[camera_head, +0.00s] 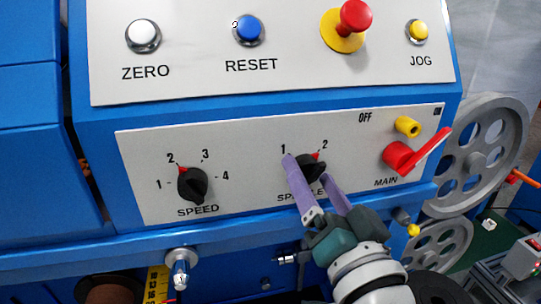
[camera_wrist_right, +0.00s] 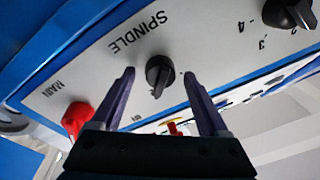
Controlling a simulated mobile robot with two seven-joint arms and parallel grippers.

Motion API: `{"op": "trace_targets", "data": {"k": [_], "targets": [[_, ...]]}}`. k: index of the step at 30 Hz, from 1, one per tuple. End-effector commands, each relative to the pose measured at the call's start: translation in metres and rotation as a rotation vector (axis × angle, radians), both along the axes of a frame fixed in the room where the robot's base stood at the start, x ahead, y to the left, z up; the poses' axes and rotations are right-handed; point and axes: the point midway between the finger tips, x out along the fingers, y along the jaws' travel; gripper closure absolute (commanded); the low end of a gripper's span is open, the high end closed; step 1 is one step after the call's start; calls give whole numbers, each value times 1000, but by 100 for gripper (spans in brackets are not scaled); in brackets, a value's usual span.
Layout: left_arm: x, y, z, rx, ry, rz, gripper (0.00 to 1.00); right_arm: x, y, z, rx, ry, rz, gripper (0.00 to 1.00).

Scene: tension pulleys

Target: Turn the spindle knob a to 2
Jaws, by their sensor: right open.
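The spindle knob (camera_head: 313,165) is a black rotary knob with a red pointer mark on the lower panel, partly hidden by my right gripper in the head view. Its red mark points up and right, toward the printed 2; the printed 1 is to its upper left. My right gripper (camera_head: 307,167) is open, its two purple fingers reaching up to the knob from below right. In the right wrist view, the knob (camera_wrist_right: 158,72) shows between the open fingertips (camera_wrist_right: 159,76), with a gap on both sides. My left gripper is not in view.
The speed knob (camera_head: 192,184) is to the left, its red mark near 2. The red main switch lever (camera_head: 400,157) and a yellow knob (camera_head: 407,126) are close on the right. Above are the zero (camera_head: 143,35), reset (camera_head: 248,30), red emergency (camera_head: 354,17) and jog (camera_head: 418,30) buttons.

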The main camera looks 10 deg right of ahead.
Motion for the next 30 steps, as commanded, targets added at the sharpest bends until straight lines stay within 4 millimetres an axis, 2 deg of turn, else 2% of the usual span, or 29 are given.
{"op": "trace_targets", "data": {"k": [5, 15, 18, 23, 30], "targets": [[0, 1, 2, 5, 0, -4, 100, -8, 0, -1, -1, 1, 0, 22], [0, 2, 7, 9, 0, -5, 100, -73, -2, -10, 0, 4, 0, 22], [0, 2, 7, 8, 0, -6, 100, -87, -3, -12, 0, 3, 1, 22], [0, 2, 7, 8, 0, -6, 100, -98, -3, -12, 0, 1, 1, 22], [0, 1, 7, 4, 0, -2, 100, -99, -3, -12, 0, 0, 0, 22]]}}
